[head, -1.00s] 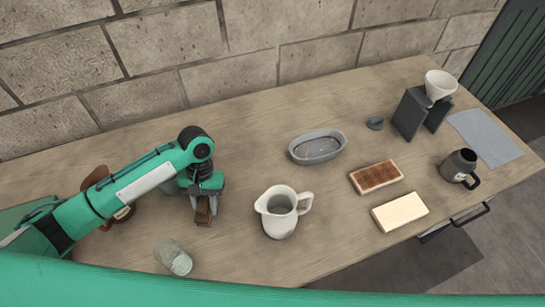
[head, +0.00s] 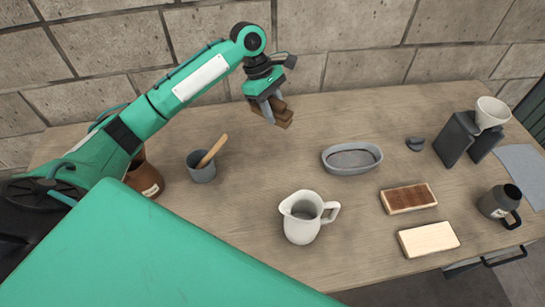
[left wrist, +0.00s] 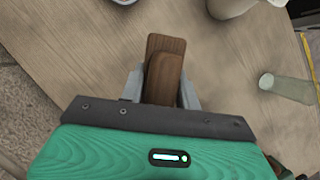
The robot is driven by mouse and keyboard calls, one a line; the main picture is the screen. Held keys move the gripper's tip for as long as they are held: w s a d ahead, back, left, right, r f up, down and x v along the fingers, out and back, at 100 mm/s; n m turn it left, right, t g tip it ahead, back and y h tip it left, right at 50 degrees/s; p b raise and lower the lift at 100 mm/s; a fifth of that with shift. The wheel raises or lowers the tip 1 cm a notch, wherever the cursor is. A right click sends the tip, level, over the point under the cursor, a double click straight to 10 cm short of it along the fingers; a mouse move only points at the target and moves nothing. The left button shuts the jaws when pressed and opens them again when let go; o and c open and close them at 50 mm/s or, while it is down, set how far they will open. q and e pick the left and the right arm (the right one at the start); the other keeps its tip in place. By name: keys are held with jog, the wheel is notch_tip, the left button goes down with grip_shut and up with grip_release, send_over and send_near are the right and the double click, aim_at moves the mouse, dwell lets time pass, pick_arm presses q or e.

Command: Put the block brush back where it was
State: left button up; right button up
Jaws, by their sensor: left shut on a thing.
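The block brush (head: 284,118), a dark brown wooden piece of two stacked parts, is between the fingers of my left gripper (head: 268,110). The gripper is shut on it and holds it over the back of the table, left of the oval grey dish (head: 352,170). In the left wrist view the brush (left wrist: 166,62) points away from my left gripper (left wrist: 160,90), a grey finger on each side. Whether it has bristles cannot be told. My right gripper is not in view.
A grey cup with a wooden tool (head: 202,172), a white pitcher (head: 301,228), a brown-topped block (head: 408,198), a pale block (head: 428,239) and a dark mug (head: 497,202) stand about. A clear glass (left wrist: 286,88) shows in the wrist view. The table's middle back is free.

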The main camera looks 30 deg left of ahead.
pick_arm(q)
jog(key=p, duration=0.3)
send_over(277, 162)
jog(key=a, duration=0.1)
notch_tip(277, 162, down, 14)
jog(key=shift+a+r, duration=0.1)
jog(key=shift+a, duration=0.05)
jog(key=shift+f, duration=2.6)
jog(key=shift+f+p, duration=0.1)
jog(key=shift+p, duration=0.2)
jog(key=o, duration=0.9)
jog(key=shift+o, duration=0.2)
